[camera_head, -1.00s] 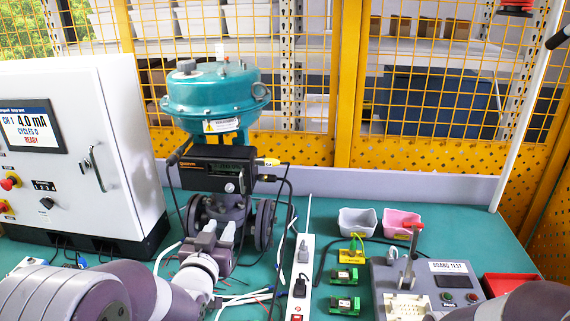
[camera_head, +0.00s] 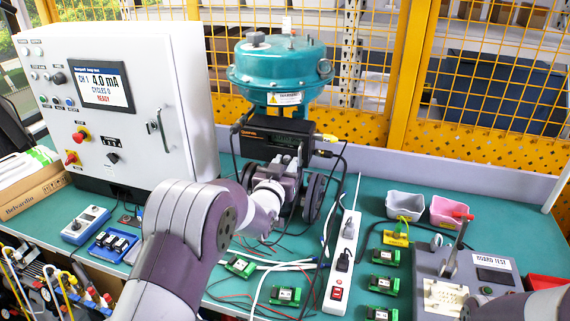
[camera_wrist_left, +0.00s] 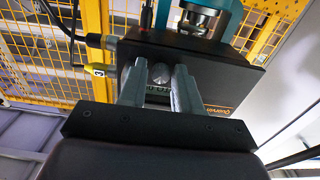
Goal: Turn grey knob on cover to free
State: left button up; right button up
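The positioner is a black box (camera_head: 262,126) under the teal actuator (camera_head: 280,70). In the left wrist view its dark cover (camera_wrist_left: 205,92) faces me. The round grey knob (camera_wrist_left: 161,73) on that cover shows between the two fingers of my left gripper (camera_wrist_left: 160,80). The fingers are apart, one on each side of the knob; I cannot tell whether they touch it. In the head view my left gripper (camera_head: 287,163) is in front of the positioner's lower edge and hides the knob. My right gripper is not in view; only part of my right arm shows at the bottom right.
A white control cabinet (camera_head: 165,75) with a screen stands left of the valve. A white power strip (camera_head: 343,262), green terminal blocks (camera_head: 383,285) and a grey board tester (camera_head: 430,262) are to the right. Cables (camera_head: 338,175) hang beside the positioner.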

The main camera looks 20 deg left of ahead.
pick_arm(q)
jog(key=shift+s+a, duration=0.1)
jog(key=shift+s, duration=0.05)
grip_shut()
jog(key=n+b, duration=0.2)
jog(key=shift+f+n+b, duration=0.15)
jog(key=shift+n+b, duration=0.25)
jog(key=n+b, duration=0.3)
jog(key=n, duration=0.1)
jog(key=shift+n, duration=0.3)
jog(key=n+b, duration=0.3)
jog(key=n, duration=0.2)
jog(key=n+b, duration=0.2)
jog(key=n, duration=0.3)
jog(key=shift+r, duration=0.2)
jog(key=shift+n, duration=0.4)
